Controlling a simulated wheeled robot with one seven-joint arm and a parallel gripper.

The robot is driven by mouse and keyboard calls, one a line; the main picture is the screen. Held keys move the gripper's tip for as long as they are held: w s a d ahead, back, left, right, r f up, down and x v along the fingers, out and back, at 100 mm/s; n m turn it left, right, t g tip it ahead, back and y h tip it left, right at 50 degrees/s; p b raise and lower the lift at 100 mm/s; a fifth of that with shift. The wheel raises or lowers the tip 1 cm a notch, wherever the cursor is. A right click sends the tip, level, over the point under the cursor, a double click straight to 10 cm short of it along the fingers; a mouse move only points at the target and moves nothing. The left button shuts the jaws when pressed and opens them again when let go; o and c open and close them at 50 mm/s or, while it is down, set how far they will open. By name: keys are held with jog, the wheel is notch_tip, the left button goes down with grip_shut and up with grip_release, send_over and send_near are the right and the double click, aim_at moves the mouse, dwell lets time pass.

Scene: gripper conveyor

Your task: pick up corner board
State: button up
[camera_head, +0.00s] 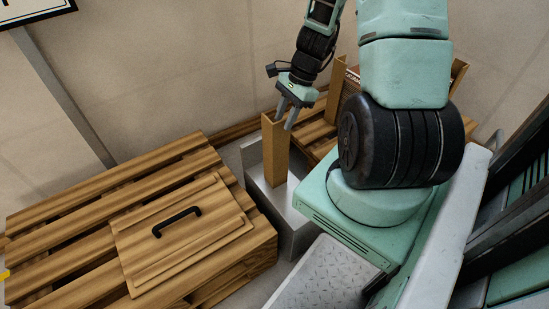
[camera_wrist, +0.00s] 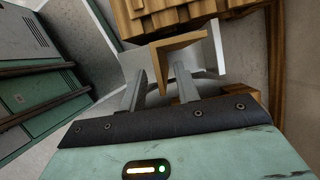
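The corner board (camera_head: 275,150) is a tan L-shaped piece standing upright in a grey metal holder (camera_head: 262,190). In the wrist view its L-shaped top end (camera_wrist: 180,43) shows just past my fingertips. My gripper (camera_head: 287,112) is at the top of the board, pointing down at it. In the wrist view my gripper (camera_wrist: 161,78) has its two fingers apart, with one flange of the board appearing to run between them. I cannot tell whether either finger touches it.
A wooden pallet (camera_head: 60,215) with a lidded wooden panel and black handle (camera_head: 177,221) is at the left. Behind the holder stands another pallet with upright corner boards (camera_head: 336,90) at its corners. The wall is close behind. A grey-green cabinet (camera_wrist: 35,85) shows in the wrist view.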

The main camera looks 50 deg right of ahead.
jog(key=b+x, duration=0.1)
jog(key=x, duration=0.3)
jog(key=shift+s, duration=0.1)
grip_shut()
